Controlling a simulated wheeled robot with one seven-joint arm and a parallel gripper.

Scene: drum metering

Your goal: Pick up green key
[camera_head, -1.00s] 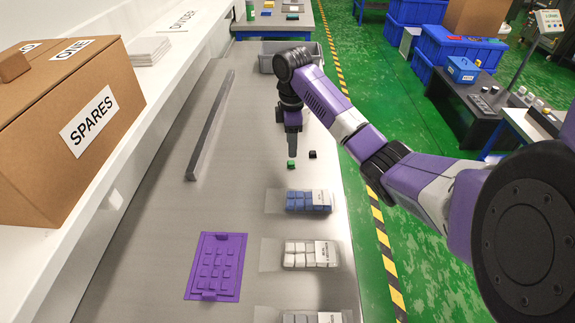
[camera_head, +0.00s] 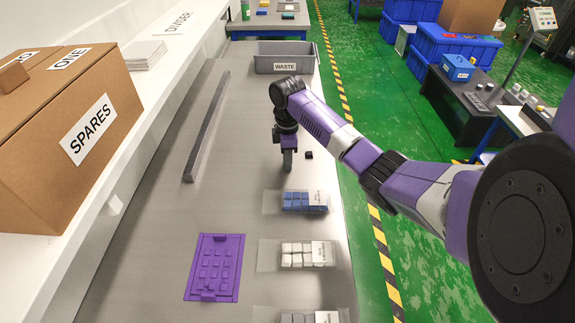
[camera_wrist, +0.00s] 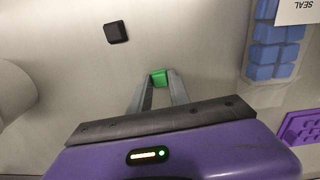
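The green key (camera_wrist: 159,77) is a small green block at the tips of my gripper's two grey fingers in the wrist view. My gripper (camera_head: 288,168) points straight down, low over the grey bench in the head view, and hides the green key there. In the wrist view the fingertips (camera_wrist: 160,83) are close on either side of the key. I cannot tell whether they press on it or only stand around it. The key's lower part is hidden.
A black key (camera_head: 309,155) lies just beside my gripper; it also shows in the wrist view (camera_wrist: 116,32). Packs of blue keys (camera_head: 296,201) and white keys (camera_head: 297,254), and a purple tray (camera_head: 238,262), lie nearer. A grey WASTE bin (camera_head: 285,67) stands at the far end.

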